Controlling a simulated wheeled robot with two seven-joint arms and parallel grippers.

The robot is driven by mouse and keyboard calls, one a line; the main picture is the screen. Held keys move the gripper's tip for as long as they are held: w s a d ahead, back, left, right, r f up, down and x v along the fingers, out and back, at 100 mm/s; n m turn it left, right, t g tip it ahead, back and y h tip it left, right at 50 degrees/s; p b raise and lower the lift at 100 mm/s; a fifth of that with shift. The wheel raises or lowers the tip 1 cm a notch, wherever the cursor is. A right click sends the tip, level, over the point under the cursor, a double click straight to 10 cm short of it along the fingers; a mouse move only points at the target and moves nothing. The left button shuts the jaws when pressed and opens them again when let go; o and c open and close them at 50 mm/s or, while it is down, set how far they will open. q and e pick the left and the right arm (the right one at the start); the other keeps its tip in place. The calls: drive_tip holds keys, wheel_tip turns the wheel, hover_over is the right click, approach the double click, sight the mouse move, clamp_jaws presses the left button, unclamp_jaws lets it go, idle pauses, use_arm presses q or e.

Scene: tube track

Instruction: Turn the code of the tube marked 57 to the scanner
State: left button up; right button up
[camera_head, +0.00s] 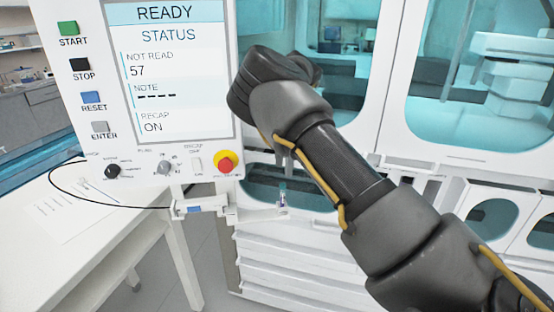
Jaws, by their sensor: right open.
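The panel screen (168,68) reads READY, with NOT READ 57 below STATUS. A small tube (282,197) with a teal top and a dark mark stands upright at the right end of a white track (258,214). Its number and code are too small to read. My right arm comes in from the right, and its gripper (285,162) is above the tube, mostly hidden behind my wrist. The gripper is open, and the tube appears to stand below it. A small white unit with a blue patch (194,209) sits left of the tube; I cannot tell if it is the scanner. My left gripper is out of view.
The control panel has green START (69,28), black STOP, blue RESET and grey ENTER buttons, and a red emergency knob (225,163). A white table (110,222) with a paper stands at left. White cabinets with teal windows (485,85) fill the back right.

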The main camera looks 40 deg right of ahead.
sight(283, 184)
drive_tip(key=f, duration=0.2)
drive_tip(key=f+p, duration=0.1)
drive_tip(key=f, duration=0.4)
drive_tip(key=shift+w+a+f, duration=0.3)
drive_tip(key=shift+w+f, duration=0.05)
drive_tip(key=shift+f, duration=0.05)
drive_tip(key=shift+s+d+f+p, duration=0.15)
drive_tip(key=shift+s+f+p, duration=0.25)
drive_tip(key=shift+f, duration=0.3)
drive_tip(key=shift+s+f, duration=0.15)
drive_tip(key=shift+w+f, duration=0.25)
drive_tip(key=shift+f, duration=0.1)
drive_tip(key=shift+s+r, duration=0.1)
drive_tip(key=shift+s, duration=0.05)
drive_tip(key=c, duration=0.7)
drive_tip(key=shift+c, duration=1.1)
drive_tip(key=shift+o, duration=1.3)
drive_tip(key=shift+c, duration=0.9)
use_arm(q)
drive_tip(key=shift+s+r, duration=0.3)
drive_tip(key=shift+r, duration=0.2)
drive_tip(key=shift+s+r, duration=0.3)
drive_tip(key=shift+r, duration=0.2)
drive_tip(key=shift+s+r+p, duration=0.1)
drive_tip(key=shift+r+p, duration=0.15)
drive_tip(key=shift+p, duration=0.1)
use_arm(e)
drive_tip(key=shift+r, duration=0.2)
